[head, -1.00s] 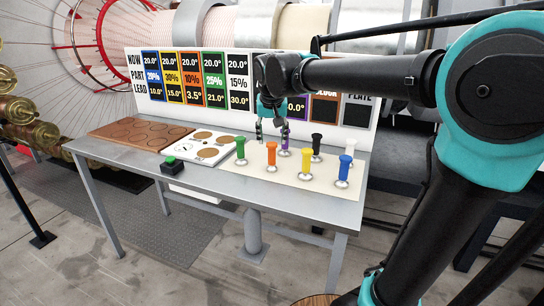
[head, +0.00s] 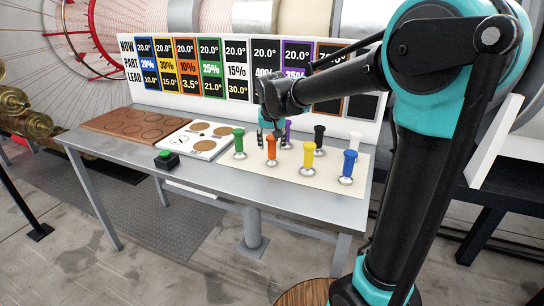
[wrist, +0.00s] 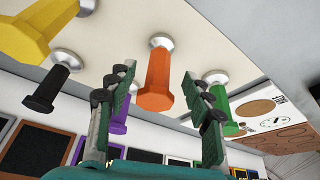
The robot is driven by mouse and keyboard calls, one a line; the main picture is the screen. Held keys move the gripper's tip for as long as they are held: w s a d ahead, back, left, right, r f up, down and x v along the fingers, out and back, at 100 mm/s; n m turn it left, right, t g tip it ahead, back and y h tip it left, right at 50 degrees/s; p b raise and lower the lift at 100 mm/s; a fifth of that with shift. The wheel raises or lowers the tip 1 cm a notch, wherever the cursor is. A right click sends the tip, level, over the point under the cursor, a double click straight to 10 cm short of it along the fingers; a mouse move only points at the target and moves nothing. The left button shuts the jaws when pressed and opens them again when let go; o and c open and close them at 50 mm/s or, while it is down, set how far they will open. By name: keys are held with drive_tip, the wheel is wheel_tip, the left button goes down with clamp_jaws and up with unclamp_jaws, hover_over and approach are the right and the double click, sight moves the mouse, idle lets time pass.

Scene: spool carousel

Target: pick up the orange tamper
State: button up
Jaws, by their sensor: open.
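The orange tamper (head: 270,150) stands upright on the cream mat (head: 232,182) on the metal table, between the green tamper (head: 239,142) and the yellow tamper (head: 308,156). My gripper (head: 271,143) is right at it, with one finger on each side in the head view. In the wrist view the orange tamper (wrist: 158,80) shows between the two open fingers of my gripper (wrist: 160,95), with gaps on both sides. The fingers hold nothing. The purple tamper (wrist: 120,118) is partly hidden behind the left finger, and the green tamper (wrist: 220,105) is close beside the right finger.
A black tamper (head: 318,140) and a blue tamper (head: 348,165) also stand on the mat. A panel with coloured number cards (head: 210,68) rises behind.

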sight(272, 152)
drive_tip(key=shift+w+x, duration=0.1)
drive_tip(key=shift+x, duration=1.5)
drive_tip(key=shift+w+x, duration=0.15)
drive_tip(key=shift+x, duration=1.5)
drive_tip(key=shift+r, duration=0.15)
drive_tip(key=shift+c, duration=0.2)
clamp_jaws()
